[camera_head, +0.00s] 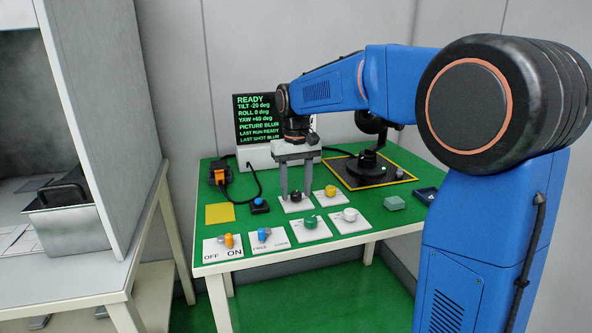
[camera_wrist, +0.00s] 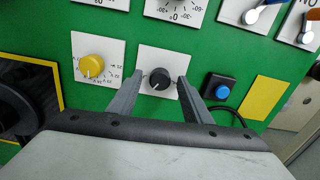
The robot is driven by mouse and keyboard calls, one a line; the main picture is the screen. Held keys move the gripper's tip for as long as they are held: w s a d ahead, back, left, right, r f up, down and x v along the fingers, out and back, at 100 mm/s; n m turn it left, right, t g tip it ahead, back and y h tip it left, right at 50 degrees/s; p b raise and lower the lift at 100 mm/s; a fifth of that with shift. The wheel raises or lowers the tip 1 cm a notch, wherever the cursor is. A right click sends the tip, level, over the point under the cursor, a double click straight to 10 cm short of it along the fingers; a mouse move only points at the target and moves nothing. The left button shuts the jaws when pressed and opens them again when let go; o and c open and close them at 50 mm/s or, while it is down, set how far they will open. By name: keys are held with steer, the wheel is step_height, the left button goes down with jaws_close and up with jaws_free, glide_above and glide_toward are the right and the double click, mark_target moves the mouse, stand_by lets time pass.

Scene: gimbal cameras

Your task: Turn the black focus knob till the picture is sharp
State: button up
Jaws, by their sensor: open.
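The black focus knob (camera_head: 296,196) sits on a white plate on the green table. In the wrist view the black knob (camera_wrist: 159,79) lies between the two fingers, its white pointer mark facing down and left. My gripper (camera_head: 296,194) points down over this plate, one finger on each side of the knob. In the wrist view my gripper (camera_wrist: 155,82) is open, with a gap between each finger and the knob. The display (camera_head: 256,122) is black with green text: READY, TILT -20 deg, ROLL 0 deg, YAW +60 deg, PICTURE BLUR, LAST RUN READY, LAST SHOT BLUR.
A yellow knob (camera_head: 330,191) stands close on the right. Green (camera_head: 310,221) and white (camera_head: 350,214) knobs and two switches, orange (camera_head: 229,240) and blue (camera_head: 264,234), line the front. A blue button (camera_head: 259,204) and yellow square (camera_head: 220,213) lie left. A dark gimbal base (camera_head: 367,162) stands behind.

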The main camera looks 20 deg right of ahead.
mark_target(296, 192)
step_height(296, 192, up, 17)
stand_by(0.5)
stand_by(1.5)
step_height(296, 192, down, 17)
steer(key=m, duration=0.9)
steer(key=shift+f, duration=0.15)
stand_by(0.3)
steer(key=c, duration=1.1)
steer(key=shift+o, duration=0.2)
